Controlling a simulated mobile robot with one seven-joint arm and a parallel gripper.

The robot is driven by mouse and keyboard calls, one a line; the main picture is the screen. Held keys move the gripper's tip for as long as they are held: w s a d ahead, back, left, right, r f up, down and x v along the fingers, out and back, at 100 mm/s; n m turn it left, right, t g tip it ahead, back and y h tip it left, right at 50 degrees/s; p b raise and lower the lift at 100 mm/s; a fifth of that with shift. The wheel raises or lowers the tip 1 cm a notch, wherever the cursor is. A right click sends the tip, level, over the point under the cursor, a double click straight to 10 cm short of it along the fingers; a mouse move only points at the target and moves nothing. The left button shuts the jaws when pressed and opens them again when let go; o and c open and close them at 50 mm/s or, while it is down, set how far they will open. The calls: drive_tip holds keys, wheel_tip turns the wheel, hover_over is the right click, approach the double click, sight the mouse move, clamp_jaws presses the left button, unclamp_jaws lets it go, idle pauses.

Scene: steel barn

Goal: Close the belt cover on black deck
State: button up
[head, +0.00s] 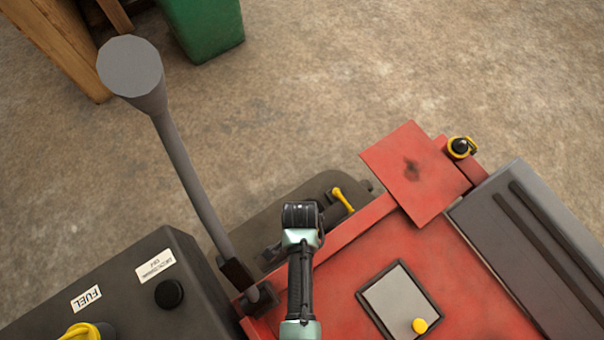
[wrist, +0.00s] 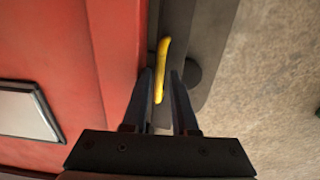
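The black deck (head: 262,222) lies beside the red machine body, and its dark surface also shows in the wrist view (wrist: 212,40). A yellow handle (head: 343,199) stands out on it, probably the belt cover's; the cover's outline and how far it is open are unclear. In the wrist view, my gripper (wrist: 162,74) is open, with its two dark fingers on either side of the yellow handle (wrist: 161,68). I cannot tell whether either finger touches it. In the head view, my arm's end hides part of the deck.
The red body (head: 385,265) carries a grey panel with a yellow knob (head: 420,325) and a raised red plate (head: 412,172). A tall grey lever (head: 185,165) stands left of my arm. A dark fuel box (head: 130,290) is lower left. Open floor lies beyond the deck.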

drive_tip(key=shift+f, duration=0.45)
clamp_jaws()
idle(1.2)
